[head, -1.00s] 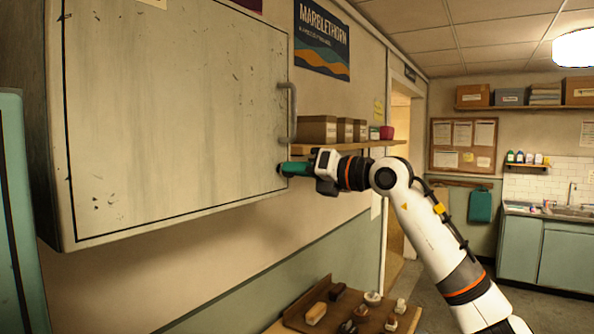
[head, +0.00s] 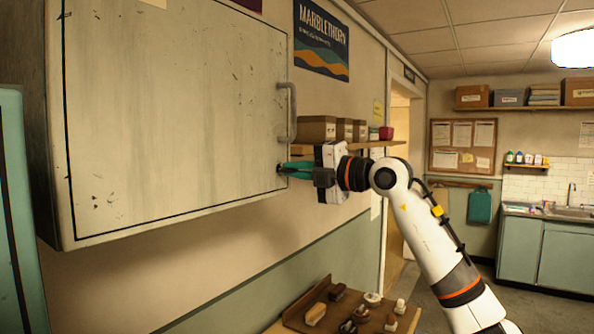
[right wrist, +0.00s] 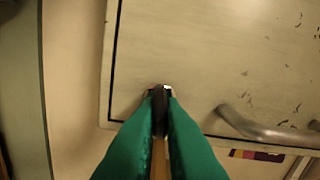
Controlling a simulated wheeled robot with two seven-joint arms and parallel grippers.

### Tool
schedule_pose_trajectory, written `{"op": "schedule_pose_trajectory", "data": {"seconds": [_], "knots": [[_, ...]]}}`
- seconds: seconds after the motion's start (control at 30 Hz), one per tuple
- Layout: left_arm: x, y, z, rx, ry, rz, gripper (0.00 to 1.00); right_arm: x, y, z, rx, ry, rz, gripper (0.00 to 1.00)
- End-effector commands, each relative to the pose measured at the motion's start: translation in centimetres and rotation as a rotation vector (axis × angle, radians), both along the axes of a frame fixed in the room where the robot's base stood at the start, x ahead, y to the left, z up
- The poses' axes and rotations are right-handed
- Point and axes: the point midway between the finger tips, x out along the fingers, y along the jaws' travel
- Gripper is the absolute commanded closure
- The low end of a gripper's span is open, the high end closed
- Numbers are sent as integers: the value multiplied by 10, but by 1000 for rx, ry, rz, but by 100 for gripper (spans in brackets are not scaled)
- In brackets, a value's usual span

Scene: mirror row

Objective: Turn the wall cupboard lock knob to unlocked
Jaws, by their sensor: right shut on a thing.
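The wall cupboard (head: 180,110) has a closed, pale, scratched door with a grey bar handle (head: 287,112) on its right side. The lock knob (head: 280,169) is a small dark piece below the handle, near the door's lower right corner. My right gripper (head: 284,168), with green fingers, is at the knob. In the right wrist view the fingertips are shut on the knob (right wrist: 160,95), with the handle (right wrist: 262,130) beside them. The fingers hide most of the knob, and I cannot read its lock marking. My left gripper is not in view.
A wall shelf (head: 372,145) with several boxes is behind my right wrist. Below, a brown board (head: 345,318) carries several small items. A teal cabinet (head: 12,220) stands at the left edge.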

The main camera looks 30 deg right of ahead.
Motion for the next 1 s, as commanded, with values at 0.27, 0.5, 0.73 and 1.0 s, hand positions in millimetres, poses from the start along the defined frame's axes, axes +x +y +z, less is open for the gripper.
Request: {"op": "schedule_pose_trajectory", "data": {"seconds": [0.27,0.5,0.73,1.0], "knots": [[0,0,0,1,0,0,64,0,-1,0,129,51,-3,100],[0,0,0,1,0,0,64,0,-1,0,175,70,-3,100],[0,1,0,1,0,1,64,0,-1,0,184,74,-2,100],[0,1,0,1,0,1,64,0,-1,0,183,73,-2,82]]}}
